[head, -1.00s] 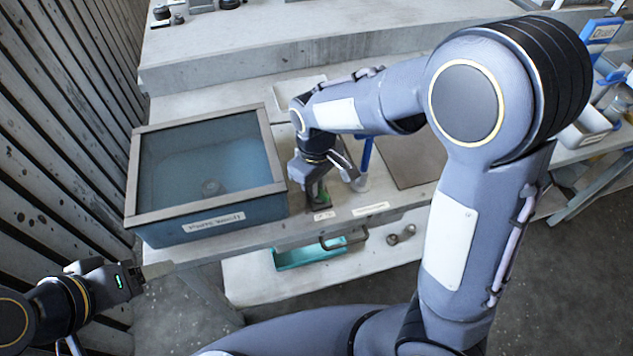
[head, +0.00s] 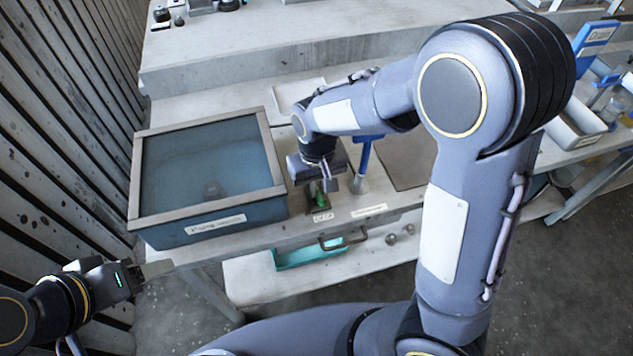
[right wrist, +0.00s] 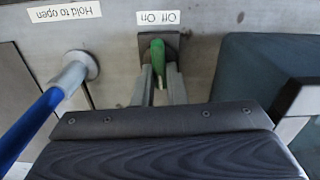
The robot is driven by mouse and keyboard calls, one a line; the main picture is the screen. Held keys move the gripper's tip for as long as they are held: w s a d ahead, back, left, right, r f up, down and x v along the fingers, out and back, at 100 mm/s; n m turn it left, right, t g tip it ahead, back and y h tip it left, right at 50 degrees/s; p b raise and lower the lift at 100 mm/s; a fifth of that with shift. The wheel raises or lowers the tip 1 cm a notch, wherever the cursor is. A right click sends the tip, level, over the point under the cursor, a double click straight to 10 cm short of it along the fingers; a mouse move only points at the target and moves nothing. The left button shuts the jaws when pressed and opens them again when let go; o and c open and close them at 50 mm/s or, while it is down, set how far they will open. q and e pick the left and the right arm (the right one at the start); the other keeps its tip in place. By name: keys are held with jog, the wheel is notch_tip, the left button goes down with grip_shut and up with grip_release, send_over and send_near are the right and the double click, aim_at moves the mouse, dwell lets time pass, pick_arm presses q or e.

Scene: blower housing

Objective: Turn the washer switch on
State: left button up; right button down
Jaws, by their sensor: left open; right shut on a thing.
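The washer switch is a green lever (right wrist: 157,56) on a dark plate with an "Off On" label beside it. It also shows as a small green part (head: 320,199) at the table's front edge, right of the tank. My right gripper (right wrist: 158,82) is shut on the green lever, with one finger on each side of it. In the head view my right gripper (head: 328,186) hangs over the switch and partly hides it. I cannot tell the lever's exact setting. My left gripper (head: 158,269) is open and empty at the lower left, away from the switch.
A blue tank (head: 262,212) with a clear top stands left of the switch. A blue-handled lever (head: 365,155) stands close on the right, by a "Hold to open" label (right wrist: 64,11). Below is a shelf with a teal tray (head: 290,260). A slatted wall is at left.

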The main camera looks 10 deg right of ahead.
jog(key=m+p, duration=0.1)
jog(key=m, duration=0.2)
jog(key=m+p, duration=0.1)
jog(key=m, duration=0.2)
jog(key=shift+d+m, duration=0.2)
jog(key=shift+m, duration=0.1)
dwell(0.3)
jog(key=c, duration=1.5)
grip_release()
jog(key=shift+o, duration=0.2)
notch_tip(320, 180, up, 8)
jog(key=shift+f, duration=0.1)
